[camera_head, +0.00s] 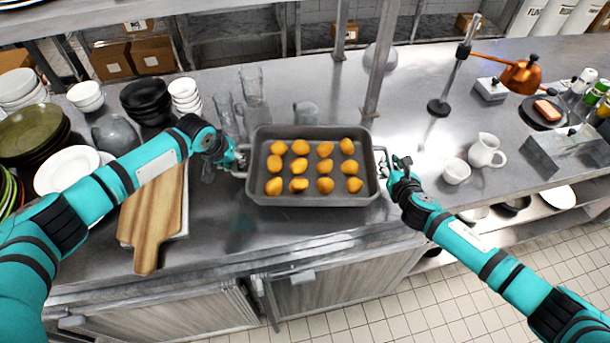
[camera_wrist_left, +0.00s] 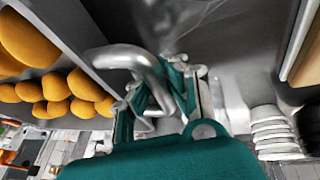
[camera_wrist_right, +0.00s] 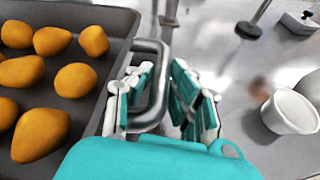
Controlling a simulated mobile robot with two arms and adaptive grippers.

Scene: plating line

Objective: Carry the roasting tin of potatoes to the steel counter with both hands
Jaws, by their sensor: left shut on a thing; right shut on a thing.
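The dark grey roasting tin (camera_head: 315,200) holds several golden potatoes (camera_head: 325,167) in rows and looks level. It is over the steel counter (camera_head: 330,90); I cannot tell whether its base touches the steel. My left gripper (camera_head: 238,160) is shut on the tin's left handle, a metal loop (camera_wrist_left: 150,65) seen between the fingers in the left wrist view. My right gripper (camera_head: 387,165) is at the opposite handle (camera_wrist_right: 150,85), shut on it, with the loop between its fingers in the right wrist view.
A wooden board (camera_head: 155,215) lies left of the tin. Glasses (camera_head: 252,85) and a grey jug (camera_head: 306,113) stand behind it. A white cup (camera_head: 456,171) and white pitcher (camera_head: 486,150) stand at right. A steel post (camera_head: 380,75) rises behind the tin.

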